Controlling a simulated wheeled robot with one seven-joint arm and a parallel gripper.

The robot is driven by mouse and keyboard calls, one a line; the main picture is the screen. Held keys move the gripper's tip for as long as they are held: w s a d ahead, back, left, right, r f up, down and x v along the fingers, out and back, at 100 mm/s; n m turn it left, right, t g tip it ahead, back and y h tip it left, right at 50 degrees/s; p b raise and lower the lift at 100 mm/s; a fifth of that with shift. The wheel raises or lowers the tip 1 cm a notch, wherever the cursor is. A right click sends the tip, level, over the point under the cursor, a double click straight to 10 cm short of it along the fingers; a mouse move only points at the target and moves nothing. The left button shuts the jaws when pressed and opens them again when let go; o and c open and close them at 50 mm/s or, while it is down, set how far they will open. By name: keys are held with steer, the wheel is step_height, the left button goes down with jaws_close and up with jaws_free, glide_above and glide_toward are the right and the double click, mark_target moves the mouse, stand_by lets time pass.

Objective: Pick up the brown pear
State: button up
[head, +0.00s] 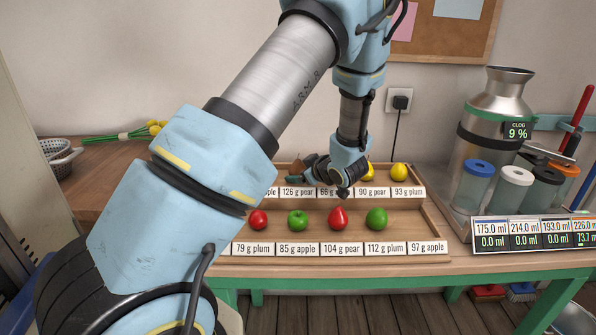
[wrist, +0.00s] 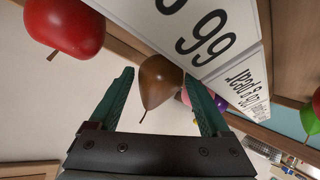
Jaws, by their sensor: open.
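The brown pear (wrist: 160,82) hangs in the middle of the wrist view, stem end toward the camera. It lies between the two fingers of my gripper (wrist: 158,76), which are open on either side of it. A gap shows on the left; the right finger is close, and I cannot tell if it touches. In the head view my gripper (head: 318,170) is at the upper shelf row, and a brown shape at its left looks like the pear (head: 296,171), mostly hidden.
Price-style labels (wrist: 185,30) run close beside the pear. A red fruit (wrist: 65,25) is near in the wrist view. The lower row holds red and green fruit (head: 297,220); yellow fruit (head: 399,172) stands right of my gripper. A metal canister (head: 492,110) stands further right.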

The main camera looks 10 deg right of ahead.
mark_target(300, 165)
steer(key=c, duration=1.2)
step_height(300, 165, up, 10)
steer(key=shift+r+b, duration=0.1)
steer(key=shift+b, duration=0.2)
